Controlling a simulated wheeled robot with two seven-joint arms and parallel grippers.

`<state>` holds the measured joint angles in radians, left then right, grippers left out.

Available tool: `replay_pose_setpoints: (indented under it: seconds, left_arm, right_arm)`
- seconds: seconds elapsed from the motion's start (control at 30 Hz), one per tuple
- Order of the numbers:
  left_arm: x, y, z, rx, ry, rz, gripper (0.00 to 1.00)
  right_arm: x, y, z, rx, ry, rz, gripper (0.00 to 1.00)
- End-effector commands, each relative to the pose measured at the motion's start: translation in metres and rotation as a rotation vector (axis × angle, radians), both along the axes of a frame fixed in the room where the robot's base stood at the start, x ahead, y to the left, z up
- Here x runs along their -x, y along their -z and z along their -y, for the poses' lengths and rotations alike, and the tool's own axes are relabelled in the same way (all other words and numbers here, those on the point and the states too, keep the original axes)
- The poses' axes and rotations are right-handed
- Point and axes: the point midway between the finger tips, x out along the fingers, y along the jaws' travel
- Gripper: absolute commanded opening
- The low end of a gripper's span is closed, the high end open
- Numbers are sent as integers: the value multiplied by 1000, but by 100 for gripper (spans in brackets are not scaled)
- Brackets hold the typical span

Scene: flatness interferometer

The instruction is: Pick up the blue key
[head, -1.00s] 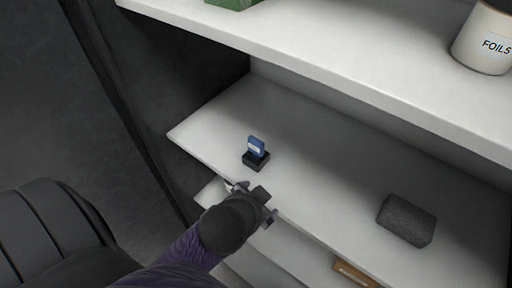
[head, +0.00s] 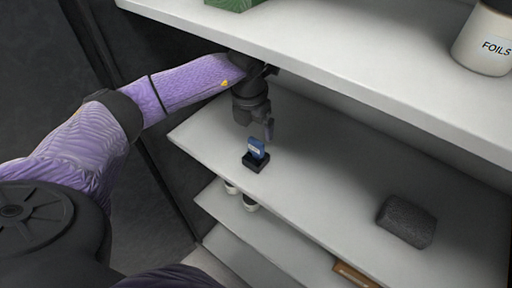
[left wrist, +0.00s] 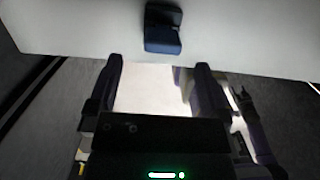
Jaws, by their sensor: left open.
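The blue key (head: 256,147) stands upright in a small black holder (head: 255,163) on the middle shelf. Its blue body also shows at the top of the left wrist view (left wrist: 162,40), with the dark holder (left wrist: 163,15) next to it. My left gripper (head: 266,130) hangs just above the key in the head view, pointing down. Its two fingers are apart and empty in the left wrist view (left wrist: 158,70), and the key lies beyond the fingertips, not between them. My right gripper is not in view.
A dark grey foam block (head: 406,221) lies on the same shelf (head: 325,180) to the right. The upper shelf (head: 340,50) overhangs and holds a FOILS canister (head: 483,40) and a green box (head: 232,4). White-and-black jars (head: 250,203) and a brown item (head: 354,273) are lower down.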

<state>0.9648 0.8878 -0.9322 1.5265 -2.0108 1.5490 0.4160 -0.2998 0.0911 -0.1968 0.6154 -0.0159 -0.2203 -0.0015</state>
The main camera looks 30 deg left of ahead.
Motion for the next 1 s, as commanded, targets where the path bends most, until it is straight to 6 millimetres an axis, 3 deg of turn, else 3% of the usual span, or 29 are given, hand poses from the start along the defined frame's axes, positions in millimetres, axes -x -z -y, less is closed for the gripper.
replay_pose_setpoints:
  seconds: [0.4, 0.67, 1.0]
  left_arm:
    - [-2, 71, 4, -3, 0, -6, 100]
    - [-3, 73, 4, -3, 2, -3, 98]
    - [-3, 73, 4, -2, 2, -3, 26]
  right_arm:
    - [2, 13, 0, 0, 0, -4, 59]
    - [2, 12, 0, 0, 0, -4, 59]
    - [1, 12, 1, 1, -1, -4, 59]
